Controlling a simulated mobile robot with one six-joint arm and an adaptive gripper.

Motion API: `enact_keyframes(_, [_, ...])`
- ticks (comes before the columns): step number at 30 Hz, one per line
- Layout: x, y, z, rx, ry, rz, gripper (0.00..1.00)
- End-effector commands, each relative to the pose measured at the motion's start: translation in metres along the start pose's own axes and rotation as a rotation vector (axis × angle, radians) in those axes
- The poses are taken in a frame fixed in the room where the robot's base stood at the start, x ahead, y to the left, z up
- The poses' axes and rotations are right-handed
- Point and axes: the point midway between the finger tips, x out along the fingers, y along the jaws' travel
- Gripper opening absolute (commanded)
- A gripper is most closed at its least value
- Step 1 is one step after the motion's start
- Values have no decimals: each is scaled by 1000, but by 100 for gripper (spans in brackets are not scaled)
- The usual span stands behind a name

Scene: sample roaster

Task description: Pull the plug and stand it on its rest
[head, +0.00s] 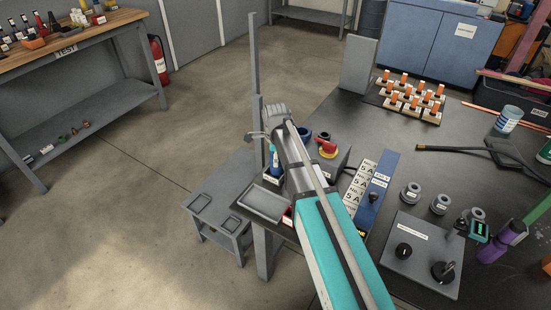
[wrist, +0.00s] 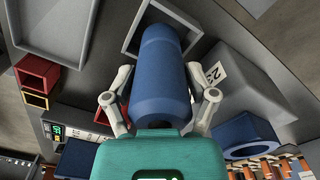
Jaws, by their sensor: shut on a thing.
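My gripper (wrist: 160,98) is shut on a thick blue cylindrical plug (wrist: 162,58) in the wrist view, with a finger on each side of it. In the head view my gripper (head: 266,132) is at the left edge of the dark table, and my arm hides much of what is under it. Beyond the plug in the wrist view is a square grey open frame (wrist: 133,45); I cannot tell whether the plug touches it. A blue ring-shaped socket (wrist: 246,138) is on a grey body to the right.
A grey post (head: 254,60) rises beside my gripper. A shallow grey tray (head: 263,204) is at the table edge. Red boxes (wrist: 37,73) show in the wrist view.

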Motion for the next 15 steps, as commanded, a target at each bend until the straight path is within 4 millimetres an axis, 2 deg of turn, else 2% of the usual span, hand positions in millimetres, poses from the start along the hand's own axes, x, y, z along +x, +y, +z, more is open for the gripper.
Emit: enact_keyframes(15, [12,0,0,0,0,0,14])
